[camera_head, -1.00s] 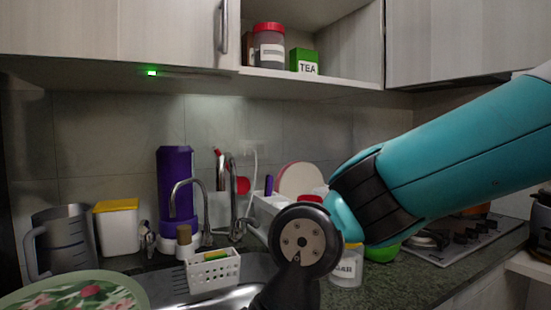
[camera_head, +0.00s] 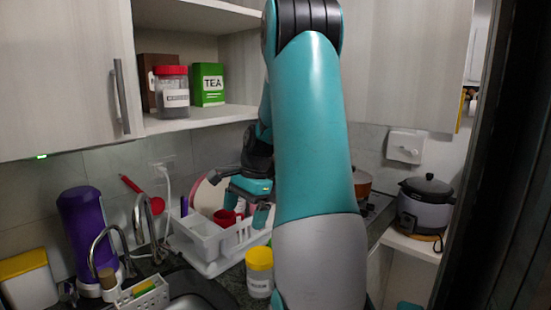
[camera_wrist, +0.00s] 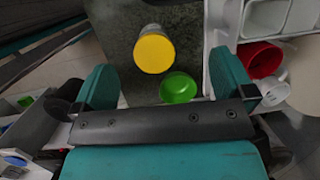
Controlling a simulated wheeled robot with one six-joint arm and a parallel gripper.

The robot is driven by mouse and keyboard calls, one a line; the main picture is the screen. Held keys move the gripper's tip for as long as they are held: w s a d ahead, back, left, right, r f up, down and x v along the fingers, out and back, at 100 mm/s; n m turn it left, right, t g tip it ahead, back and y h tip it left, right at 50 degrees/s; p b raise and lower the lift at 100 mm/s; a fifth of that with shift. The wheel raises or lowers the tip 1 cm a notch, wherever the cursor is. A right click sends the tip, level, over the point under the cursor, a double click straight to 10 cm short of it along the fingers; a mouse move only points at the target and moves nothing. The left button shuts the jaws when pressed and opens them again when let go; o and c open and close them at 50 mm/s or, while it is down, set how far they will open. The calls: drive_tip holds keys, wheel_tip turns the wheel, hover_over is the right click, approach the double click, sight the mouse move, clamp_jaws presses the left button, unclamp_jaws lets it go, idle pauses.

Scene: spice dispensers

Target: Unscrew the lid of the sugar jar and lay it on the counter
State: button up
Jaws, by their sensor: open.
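The sugar jar (camera_head: 259,286) stands upright on the dark counter, clear-sided with a yellow lid (camera_head: 259,258) on top. In the wrist view the yellow lid (camera_wrist: 153,52) is seen from above, beyond and between my fingers. My gripper (camera_head: 247,207) is open and empty, pointing down above and behind the jar, near the dish rack. Its two teal fingers are spread wide in the wrist view (camera_wrist: 166,82), apart from the lid. My arm covers part of the counter to the right of the jar.
Bare dark counter (camera_wrist: 115,35) shows beside the jar. The sink lies at lower left; a rice cooker (camera_head: 424,205) stands at right.

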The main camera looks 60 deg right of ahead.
sight(261, 254)
drive_tip(key=s+d+r+m+p, duration=0.1)
drive_tip(key=s+d+m+p, duration=0.1)
drive_tip(key=s+d+m, duration=0.4)
drive_tip(key=shift+n, duration=0.7)
drive_tip(key=p+x, duration=0.1)
drive_tip(key=x, duration=0.4)
drive_tip(key=p+x, duration=0.1)
drive_tip(key=x, duration=0.5)
drive_tip(key=w+d+p+x, duration=0.1)
drive_tip(key=x, duration=0.4)
drive_tip(key=shift+w+a+f, duration=0.1)
drive_tip(key=shift+f, duration=0.2)
drive_tip(key=c, duration=0.7)
drive_tip(key=n+g, duration=0.1)
drive_tip(key=n, duration=0.3)
drive_tip(key=shift+r+n+p, duration=0.1)
drive_tip(key=shift+n+p, duration=0.3)
drive_tip(key=shift+c, duration=0.2)
drive_tip(key=n+g, duration=0.1)
drive_tip(key=n, duration=0.3)
